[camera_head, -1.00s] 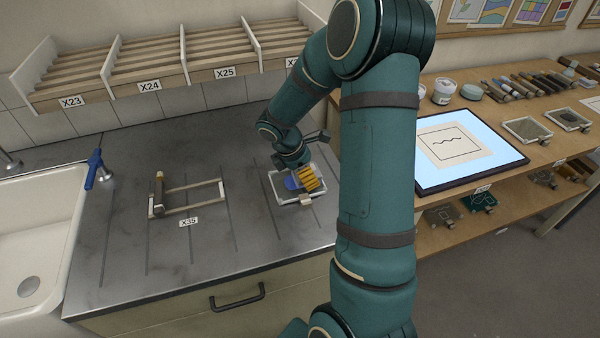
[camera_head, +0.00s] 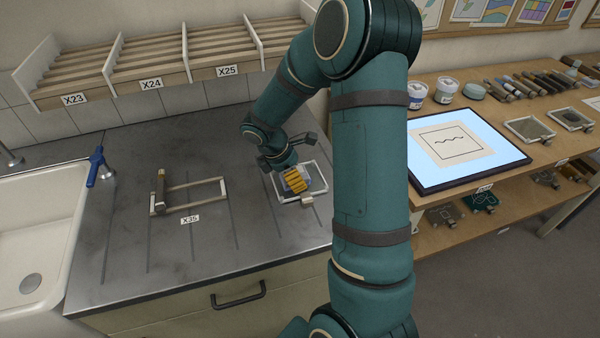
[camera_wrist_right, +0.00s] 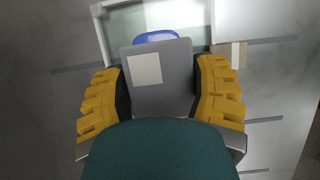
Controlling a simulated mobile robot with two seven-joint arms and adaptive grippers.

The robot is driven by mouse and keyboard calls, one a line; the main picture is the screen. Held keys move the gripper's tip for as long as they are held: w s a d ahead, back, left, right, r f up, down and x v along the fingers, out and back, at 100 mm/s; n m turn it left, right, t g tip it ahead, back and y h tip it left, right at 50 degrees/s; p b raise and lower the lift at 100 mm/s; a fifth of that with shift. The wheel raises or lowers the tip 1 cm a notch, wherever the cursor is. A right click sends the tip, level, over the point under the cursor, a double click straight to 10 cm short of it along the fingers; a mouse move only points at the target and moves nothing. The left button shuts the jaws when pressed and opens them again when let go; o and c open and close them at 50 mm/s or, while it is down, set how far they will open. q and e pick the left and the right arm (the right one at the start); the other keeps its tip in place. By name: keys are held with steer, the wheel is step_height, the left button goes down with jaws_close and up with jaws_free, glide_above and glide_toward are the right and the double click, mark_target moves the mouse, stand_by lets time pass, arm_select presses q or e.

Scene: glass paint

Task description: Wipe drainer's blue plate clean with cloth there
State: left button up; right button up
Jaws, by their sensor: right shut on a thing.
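A square plate with a pale frame (camera_head: 322,176) lies flat on the counter, right of the wooden rack labelled X35. A blue patch (camera_wrist_right: 156,37) shows on it in the right wrist view, partly covered. My right gripper (camera_head: 296,181), with yellow fingers, is over the plate. My left gripper is not in view.
The rack (camera_head: 203,206) stands mid-counter with an upright wooden-handled thing at its left end. A lit panel (camera_head: 500,158) lies on the shelf unit at the right. Counter between rack and plate is clear.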

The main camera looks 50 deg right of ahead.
mark_target(312, 176)
steer(key=shift+w+a, duration=0.5)
steer(key=shift+a, duration=0.35)
steer(key=shift+s+d+p, duration=0.15)
steer(key=shift+s+d, duration=0.2)
steer(key=shift+d, duration=0.3)
steer(key=shift+s+d+p, duration=0.15)
steer(key=shift+s+d, duration=0.2)
steer(key=shift+d, duration=0.3)
steer(key=shift+s+d, duration=0.45)
steer(key=shift+d, duration=0.2)
steer(key=shift+s+d, duration=0.4)
steer(key=shift+d, duration=0.2)
steer(key=shift+w+a+p, duration=0.1)
steer(key=shift+w+a, duration=0.4)
steer(key=shift+a, duration=0.3)
steer(key=shift+w+a+p, duration=0.1)
steer(key=shift+w+a, duration=0.45)
steer(key=shift+a, duration=0.3)
steer(key=shift+w+a+p, duration=0.1)
steer(key=shift+w+a, duration=0.4)
steer(key=shift+a, duration=0.3)
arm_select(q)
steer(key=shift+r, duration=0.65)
arm_select(e)
steer(key=shift+s+d, duration=0.4)
steer(key=shift+d, duration=0.2)
steer(key=shift+s+d, duration=0.4)
steer(key=shift+d, duration=0.2)
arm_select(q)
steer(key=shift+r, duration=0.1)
